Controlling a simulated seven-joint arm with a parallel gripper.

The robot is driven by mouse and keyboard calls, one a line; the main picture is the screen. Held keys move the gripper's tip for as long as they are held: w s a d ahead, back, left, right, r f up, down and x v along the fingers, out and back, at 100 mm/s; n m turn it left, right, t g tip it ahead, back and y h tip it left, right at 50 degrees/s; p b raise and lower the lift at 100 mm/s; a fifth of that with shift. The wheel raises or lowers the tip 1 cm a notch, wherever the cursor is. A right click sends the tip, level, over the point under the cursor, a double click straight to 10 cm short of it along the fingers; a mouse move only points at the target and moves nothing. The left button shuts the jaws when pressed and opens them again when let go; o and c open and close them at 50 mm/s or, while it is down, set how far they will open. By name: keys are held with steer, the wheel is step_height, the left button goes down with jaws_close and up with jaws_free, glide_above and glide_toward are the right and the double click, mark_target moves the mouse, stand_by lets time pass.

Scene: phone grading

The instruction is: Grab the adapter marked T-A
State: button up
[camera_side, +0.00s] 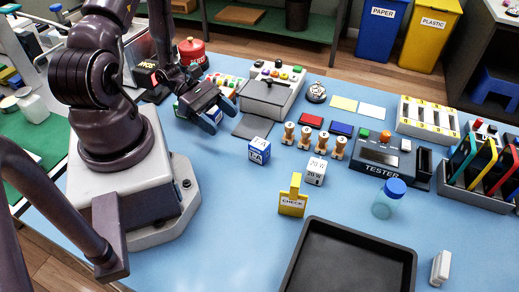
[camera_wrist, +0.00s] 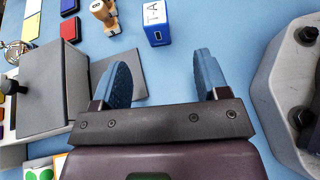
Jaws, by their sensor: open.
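The adapter marked T-A (camera_side: 259,151) is a small blue block with a white labelled top, standing on the blue table in the side view. In the wrist view the T-A adapter (camera_wrist: 156,23) lies beyond my fingertips, near the top edge and roughly centred between them. My gripper (camera_side: 214,119) is open and empty, above the table to the upper left of the adapter and apart from it. In the wrist view both blue fingers of my gripper (camera_wrist: 162,75) are spread with bare table between them. A white adapter marked 20 W (camera_side: 316,171) stands to the right of the T-A adapter.
Several wooden stamps (camera_side: 305,138) stand just behind the adapters. A grey machine (camera_side: 263,97) with a dark pad is close to my gripper. A yellow CHECK sign (camera_side: 293,200) and a black tray (camera_side: 345,262) lie in front. The table left of the T-A adapter is clear.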

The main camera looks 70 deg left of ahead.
glide_toward(268, 153)
steer(key=d, duration=0.2)
steer(key=w+d+f, duration=0.1)
steer(key=shift+f, duration=0.1)
steer(key=shift+w+x, duration=0.25)
steer(key=shift+x, duration=2.5)
steer(key=shift+a, duration=0.15)
steer(key=c, duration=1)
